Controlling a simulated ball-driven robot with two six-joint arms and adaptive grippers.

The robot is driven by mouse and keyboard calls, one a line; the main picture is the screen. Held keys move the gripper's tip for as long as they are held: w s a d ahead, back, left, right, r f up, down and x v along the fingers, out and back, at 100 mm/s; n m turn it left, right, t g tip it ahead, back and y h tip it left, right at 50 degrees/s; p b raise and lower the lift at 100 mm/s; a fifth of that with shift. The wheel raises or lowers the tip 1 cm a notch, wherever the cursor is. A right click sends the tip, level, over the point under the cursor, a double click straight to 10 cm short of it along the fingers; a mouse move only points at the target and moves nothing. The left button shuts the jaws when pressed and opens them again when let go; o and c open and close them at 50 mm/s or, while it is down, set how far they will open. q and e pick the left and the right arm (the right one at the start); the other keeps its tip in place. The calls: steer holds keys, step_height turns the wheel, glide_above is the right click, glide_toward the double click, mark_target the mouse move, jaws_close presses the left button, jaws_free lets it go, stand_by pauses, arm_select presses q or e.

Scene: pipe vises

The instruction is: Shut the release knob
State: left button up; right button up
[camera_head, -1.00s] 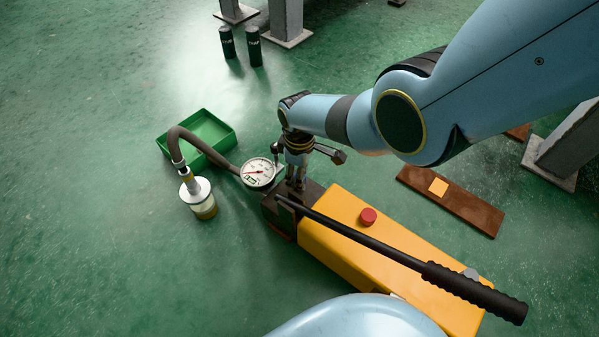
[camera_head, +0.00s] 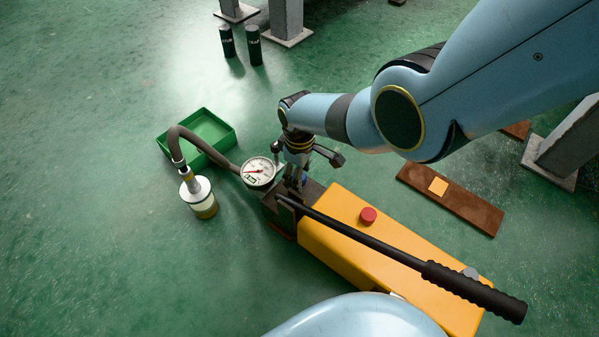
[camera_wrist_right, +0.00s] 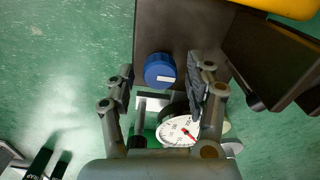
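The release knob (camera_wrist_right: 160,70) is a round blue knob with a small white mark, seen from above on the pump's dark block (camera_wrist_right: 178,30) in the right wrist view. My right gripper (camera_wrist_right: 162,76) is open, with one finger on each side of the knob and a gap visible on both sides. In the head view my right gripper (camera_head: 296,180) points down at the front end of the yellow hand pump (camera_head: 345,225). Only a sliver of blue knob (camera_head: 304,178) shows there. My left gripper is not in view.
A pressure gauge (camera_head: 258,171) stands close beside the gripper, and a hose leads to a cylinder (camera_head: 203,203). The black pump lever (camera_head: 400,257) slants over the pump, near a red button (camera_head: 368,215). A green tray (camera_head: 222,132) lies behind. Floor at left is clear.

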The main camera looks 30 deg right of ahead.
steer(key=shift+r, duration=0.1)
step_height(320, 180, up, 12)
stand_by(0.8)
stand_by(0.4)
